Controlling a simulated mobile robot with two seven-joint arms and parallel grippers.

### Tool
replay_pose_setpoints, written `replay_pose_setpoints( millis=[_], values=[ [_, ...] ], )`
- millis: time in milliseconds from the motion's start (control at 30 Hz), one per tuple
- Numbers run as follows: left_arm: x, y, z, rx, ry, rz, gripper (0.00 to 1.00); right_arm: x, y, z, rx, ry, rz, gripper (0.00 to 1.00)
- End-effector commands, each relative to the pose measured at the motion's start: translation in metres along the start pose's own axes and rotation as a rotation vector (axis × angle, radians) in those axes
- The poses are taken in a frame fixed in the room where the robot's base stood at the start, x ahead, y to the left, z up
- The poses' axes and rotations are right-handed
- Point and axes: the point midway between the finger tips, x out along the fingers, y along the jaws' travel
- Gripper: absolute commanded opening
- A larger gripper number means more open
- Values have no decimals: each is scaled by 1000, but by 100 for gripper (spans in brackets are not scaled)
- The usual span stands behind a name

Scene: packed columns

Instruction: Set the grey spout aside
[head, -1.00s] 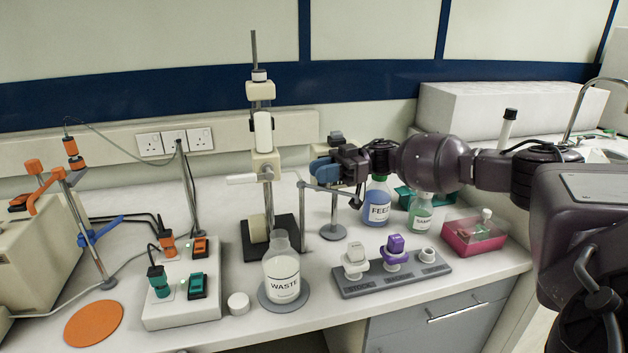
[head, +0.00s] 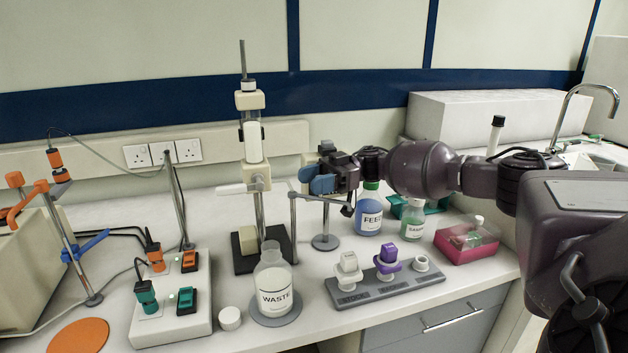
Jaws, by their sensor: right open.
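The stock rack (head: 388,288) stands at the front of the bench. A pale grey spout-like piece (head: 348,262) sits in its left place and a purple one (head: 387,256) in the middle; the right place shows a pale ring (head: 422,262). My right gripper (head: 322,184), with blue pads, is open, behind and above the rack, by the top of a small stand (head: 325,242). A dark grey part (head: 326,147) shows just above the gripper; I cannot tell whether it is also a spout or whether they touch. My left gripper is out of view.
The tall column (head: 252,142) and waste bottle (head: 272,283) stand left of my gripper. A bent metal rod (head: 293,225) is close by. The feed bottle (head: 369,214), another bottle (head: 412,216) and a pink tray (head: 467,246) are to the right.

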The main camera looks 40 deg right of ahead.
Motion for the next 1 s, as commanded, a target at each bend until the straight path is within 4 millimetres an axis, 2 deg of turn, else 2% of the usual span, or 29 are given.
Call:
replay_pose_setpoints(
  millis=[167,267,700,833,1000],
  values=[
    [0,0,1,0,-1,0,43,-3,0,0,1,-1,1,50],
    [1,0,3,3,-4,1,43,-11,0,1,1,-1,2,50],
    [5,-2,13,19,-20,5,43,-86,1,3,3,-2,4,50],
    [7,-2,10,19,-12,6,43,-100,1,3,3,-1,1,50],
    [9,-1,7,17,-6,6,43,-108,0,1,1,0,0,50]
  ],
)
